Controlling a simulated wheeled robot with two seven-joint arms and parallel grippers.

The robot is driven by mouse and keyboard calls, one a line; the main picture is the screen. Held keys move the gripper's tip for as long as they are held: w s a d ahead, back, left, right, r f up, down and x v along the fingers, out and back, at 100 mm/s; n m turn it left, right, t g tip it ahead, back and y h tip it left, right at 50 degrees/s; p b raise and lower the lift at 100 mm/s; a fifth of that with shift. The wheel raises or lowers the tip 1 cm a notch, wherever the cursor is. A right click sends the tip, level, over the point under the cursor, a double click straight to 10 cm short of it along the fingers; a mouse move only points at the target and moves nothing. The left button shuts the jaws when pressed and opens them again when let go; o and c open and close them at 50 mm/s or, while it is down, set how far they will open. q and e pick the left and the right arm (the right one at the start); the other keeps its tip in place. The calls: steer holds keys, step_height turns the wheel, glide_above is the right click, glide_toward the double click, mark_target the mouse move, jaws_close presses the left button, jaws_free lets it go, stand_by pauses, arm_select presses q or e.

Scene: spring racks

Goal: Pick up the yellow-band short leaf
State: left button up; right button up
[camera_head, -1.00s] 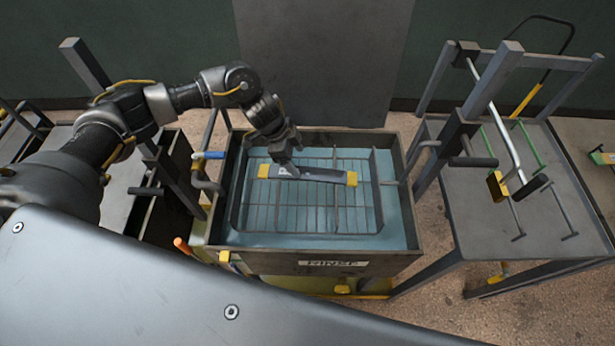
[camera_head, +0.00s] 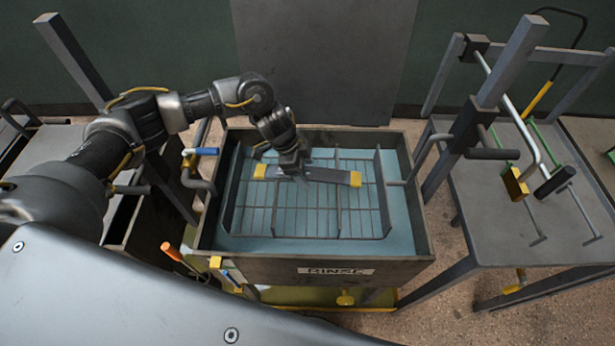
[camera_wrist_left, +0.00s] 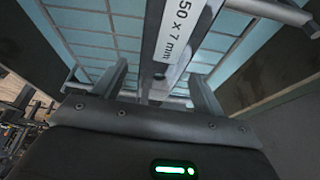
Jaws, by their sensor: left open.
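The short leaf (camera_head: 332,176) is a flat grey bar with a yellow band at each end. It lies crosswise over the wire rack (camera_head: 312,222) in the rinse tank. My left gripper (camera_head: 300,180) points down at the leaf, left of its middle, and hides part of it. In the left wrist view the leaf (camera_wrist_left: 172,65), with a white label ending "50 x 7 mm", runs between the two open fingers (camera_wrist_left: 160,88). I see no clear grip; whether a finger touches it I cannot tell. My right gripper is not in view.
The tank (camera_head: 335,272), marked RINSE, has raised dark walls around the rack. Handles (camera_head: 202,151) stick out at its left side. A grey stand (camera_head: 500,190) with upright posts, rods and a yellow block (camera_head: 515,184) stands close on the right.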

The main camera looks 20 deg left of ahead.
mark_target(305, 172)
arm_select(q)
steer(key=c, duration=1.2)
steer(key=shift+r, duration=0.1)
steer(key=shift+c, duration=0.8)
steer(key=shift+r+p, duration=0.4)
steer(key=shift+p, duration=0.1)
step_height(305, 172, up, 3)
steer(key=p, duration=0.3)
steer(key=shift+r+p, duration=0.15)
steer(key=shift+p, duration=0.2)
steer(key=s+a+r+p, duration=0.1)
steer(key=s+r+p, duration=0.1)
steer(key=s+r, duration=0.2)
steer(key=s+a+r+p, duration=0.1)
steer(key=s+r+p, duration=0.2)
steer(key=s, duration=0.6)
steer(key=shift+s+a+r, duration=0.2)
steer(key=shift+s+r, duration=0.2)
steer(key=shift+r, duration=0.55)
